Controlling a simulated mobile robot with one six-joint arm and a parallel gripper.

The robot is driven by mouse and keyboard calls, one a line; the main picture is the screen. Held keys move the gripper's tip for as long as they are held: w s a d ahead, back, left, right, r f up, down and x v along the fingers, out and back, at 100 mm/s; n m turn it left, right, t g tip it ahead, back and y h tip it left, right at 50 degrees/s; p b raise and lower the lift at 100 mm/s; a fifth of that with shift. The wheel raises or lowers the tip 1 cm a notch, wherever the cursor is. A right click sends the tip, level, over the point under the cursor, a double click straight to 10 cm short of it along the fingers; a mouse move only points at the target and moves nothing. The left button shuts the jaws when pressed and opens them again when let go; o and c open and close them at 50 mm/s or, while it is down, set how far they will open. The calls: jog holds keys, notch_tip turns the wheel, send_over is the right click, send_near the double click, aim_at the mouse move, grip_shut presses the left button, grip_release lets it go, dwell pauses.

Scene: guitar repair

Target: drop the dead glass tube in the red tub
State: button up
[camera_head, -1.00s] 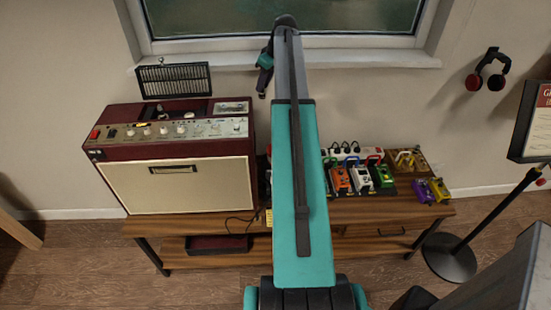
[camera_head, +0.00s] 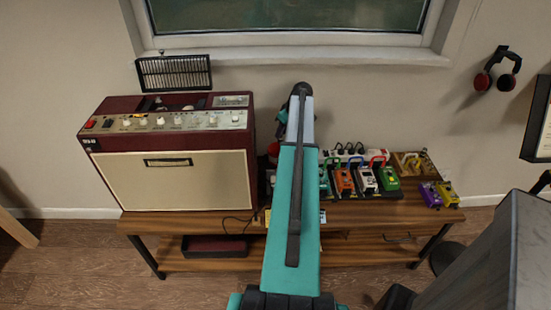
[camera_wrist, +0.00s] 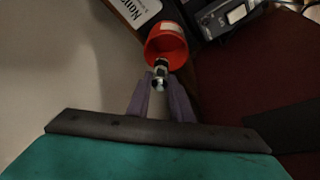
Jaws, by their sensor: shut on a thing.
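In the wrist view the purple fingers of my gripper (camera_wrist: 160,80) are shut on the glass tube (camera_wrist: 160,68), a small piece with a dark and silvery end. The round red tub (camera_wrist: 168,38) is just beyond the fingertips, with a pale label inside or on its wall. The tube overlaps the tub's near rim in the picture; I cannot tell its height over it. In the head view only a sliver of the red tub (camera_head: 273,149) shows between the amp and my arm. My fingers are hidden there behind the arm.
A maroon amp (camera_head: 170,180) with an open top stands left on the wooden bench (camera_head: 340,245). Its black grille (camera_head: 174,72) leans on the wall behind. Several colourful pedals (camera_head: 365,180) and a power strip (camera_head: 350,152) are to the right. The window is above.

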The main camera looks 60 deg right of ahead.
jog(key=shift+s+d, duration=0.1)
jog(key=shift+s, duration=0.1)
jog(key=shift+f+b, duration=1.2)
jog(key=shift+f, duration=1.7)
jog(key=o, duration=0.9)
jog(key=shift+c, duration=0.2)
jog(key=shift+s, duration=0.1)
jog(key=shift+r, duration=0.1)
